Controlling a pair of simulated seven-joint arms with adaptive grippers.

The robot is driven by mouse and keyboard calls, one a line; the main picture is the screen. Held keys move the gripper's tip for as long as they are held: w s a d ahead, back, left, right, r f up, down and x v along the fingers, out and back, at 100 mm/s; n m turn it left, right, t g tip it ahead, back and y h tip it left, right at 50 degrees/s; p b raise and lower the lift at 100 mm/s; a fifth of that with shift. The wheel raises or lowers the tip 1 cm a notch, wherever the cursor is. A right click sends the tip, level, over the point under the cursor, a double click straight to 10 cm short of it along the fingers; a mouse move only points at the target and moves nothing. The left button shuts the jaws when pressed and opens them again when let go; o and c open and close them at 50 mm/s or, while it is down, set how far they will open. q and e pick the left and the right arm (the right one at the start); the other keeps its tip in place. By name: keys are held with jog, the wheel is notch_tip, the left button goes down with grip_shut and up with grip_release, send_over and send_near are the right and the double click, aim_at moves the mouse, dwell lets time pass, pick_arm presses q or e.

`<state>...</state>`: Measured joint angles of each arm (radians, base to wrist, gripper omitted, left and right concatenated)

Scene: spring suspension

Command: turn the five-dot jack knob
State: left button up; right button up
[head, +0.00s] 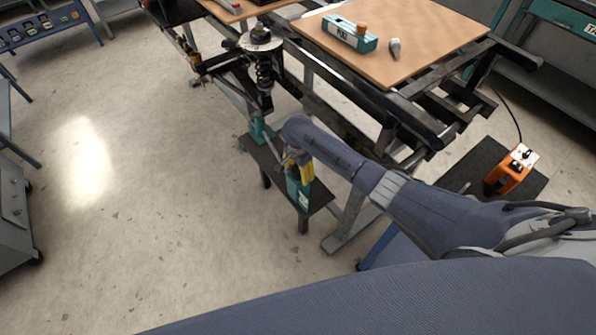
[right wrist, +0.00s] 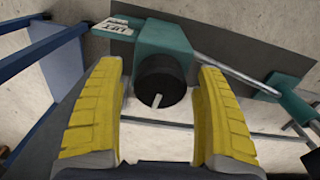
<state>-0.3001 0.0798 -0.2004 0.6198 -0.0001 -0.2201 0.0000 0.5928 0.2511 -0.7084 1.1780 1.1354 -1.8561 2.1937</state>
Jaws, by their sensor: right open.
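The black jack knob (right wrist: 159,80) shows in the right wrist view with a white pointer line on its face. It is mounted on a teal jack body (right wrist: 160,38) with a label that seems to read LIFT. No dots can be made out. My right gripper (head: 299,168) is open in the head view, low over the teal jack (head: 297,194) on a dark stand. In the right wrist view its yellow fingers stand on either side of the knob with gaps; contact is not visible. The knob is hidden in the head view. My left gripper is not in view.
A metal rod (right wrist: 225,68) runs from the jack to another teal block (right wrist: 288,98). The spring strut (head: 264,70) and metal frame (head: 400,118) stand beyond my right arm. An orange device (head: 513,170) is at right. Floor left of the stand is clear.

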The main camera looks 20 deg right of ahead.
jog(key=c, duration=1.3)
